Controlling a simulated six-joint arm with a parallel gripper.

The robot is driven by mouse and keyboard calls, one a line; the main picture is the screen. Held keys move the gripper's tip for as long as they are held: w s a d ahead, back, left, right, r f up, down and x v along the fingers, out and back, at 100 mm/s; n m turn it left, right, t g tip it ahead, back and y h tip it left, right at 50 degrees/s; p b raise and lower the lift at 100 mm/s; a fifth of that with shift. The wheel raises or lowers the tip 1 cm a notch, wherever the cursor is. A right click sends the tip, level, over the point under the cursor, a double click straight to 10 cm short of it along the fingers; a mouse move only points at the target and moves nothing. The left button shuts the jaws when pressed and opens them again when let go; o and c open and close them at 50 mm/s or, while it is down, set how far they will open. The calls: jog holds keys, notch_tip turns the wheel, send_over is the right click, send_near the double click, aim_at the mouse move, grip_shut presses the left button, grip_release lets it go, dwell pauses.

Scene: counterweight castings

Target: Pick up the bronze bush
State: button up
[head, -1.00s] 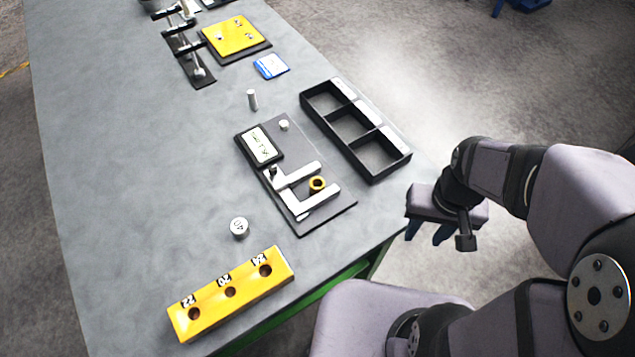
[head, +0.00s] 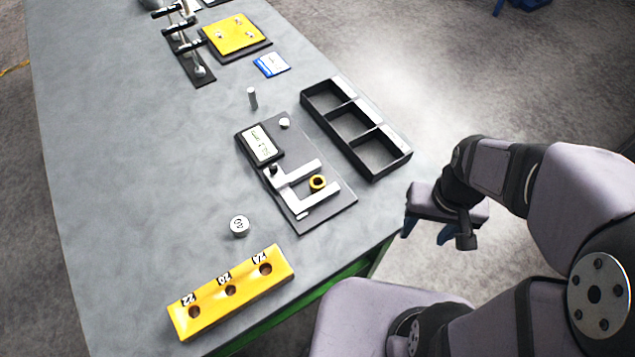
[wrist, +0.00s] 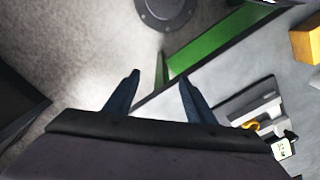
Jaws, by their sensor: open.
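The bronze bush (head: 317,183) is a short, gold-coloured ring between the jaws of a silver caliper-like gauge (head: 302,186) on a dark mat (head: 335,205). I cannot tell whether the jaws touch it. In the wrist view the bush (wrist: 250,126) shows at the lower right, beside the gauge. My gripper (head: 427,236) is open and empty, off the table's edge to the right of the mat, fingers pointing down. In the wrist view its two blue fingers (wrist: 158,88) are spread apart over the floor and table edge.
A black three-compartment tray (head: 356,128) lies behind the mat, empty. A yellow block with holes (head: 231,291) stands at the front. A silver disc (head: 239,225) and an upright pin (head: 252,98) stand on the table. A small display (head: 262,145) sits on the mat. The table's left side is clear.

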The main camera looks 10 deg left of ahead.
aim_at(319, 183)
jog(key=shift+w, duration=0.1)
